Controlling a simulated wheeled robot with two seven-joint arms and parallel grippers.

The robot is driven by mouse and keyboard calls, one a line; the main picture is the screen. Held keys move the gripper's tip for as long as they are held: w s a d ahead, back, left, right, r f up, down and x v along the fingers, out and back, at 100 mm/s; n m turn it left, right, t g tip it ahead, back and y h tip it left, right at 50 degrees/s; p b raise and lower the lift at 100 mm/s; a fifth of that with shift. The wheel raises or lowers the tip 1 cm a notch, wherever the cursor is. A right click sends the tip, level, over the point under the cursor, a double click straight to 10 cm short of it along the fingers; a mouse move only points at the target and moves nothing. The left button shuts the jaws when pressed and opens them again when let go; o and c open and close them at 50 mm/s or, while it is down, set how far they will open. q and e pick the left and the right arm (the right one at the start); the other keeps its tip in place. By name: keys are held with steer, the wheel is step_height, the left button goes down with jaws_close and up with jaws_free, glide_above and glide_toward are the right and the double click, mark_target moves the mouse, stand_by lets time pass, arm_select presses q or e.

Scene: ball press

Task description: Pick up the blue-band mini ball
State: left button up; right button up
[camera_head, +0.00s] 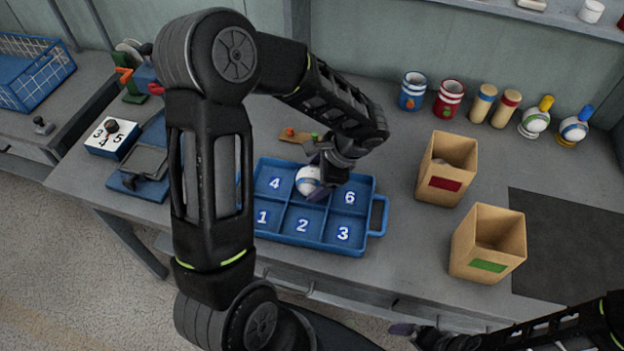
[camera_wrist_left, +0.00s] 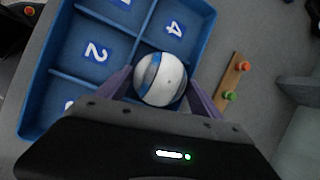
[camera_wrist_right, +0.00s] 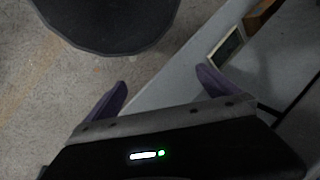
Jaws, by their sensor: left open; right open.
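The blue-band mini ball (camera_head: 308,180) is white with a blue band and sits in the back middle compartment of the blue numbered tray (camera_head: 376,216). It also shows in the left wrist view (camera_wrist_left: 160,79), between the two purple fingers. My left gripper (camera_head: 322,184) is over that compartment, open, with a finger on each side of the ball. I cannot tell whether the fingers touch it. The ball hides the number of its compartment. My right gripper (camera_wrist_right: 160,95) is open and empty, near the table's front edge, away from the tray.
Two cardboard boxes, one with a red label (camera_head: 446,170) and one with a green label (camera_head: 488,245), stand right of the tray. A small wooden board with colored buttons (camera_head: 297,136) lies behind it. Cups and ball-topped stands line the back wall.

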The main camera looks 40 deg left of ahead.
arm_select(q)
steer(key=c, duration=1)
steer(key=shift+o, duration=0.2)
steer(key=shift+r, duration=0.15)
step_height(320, 180, up, 10)
steer(key=shift+f+b, duration=0.15)
steer(key=shift+b, duration=0.3)
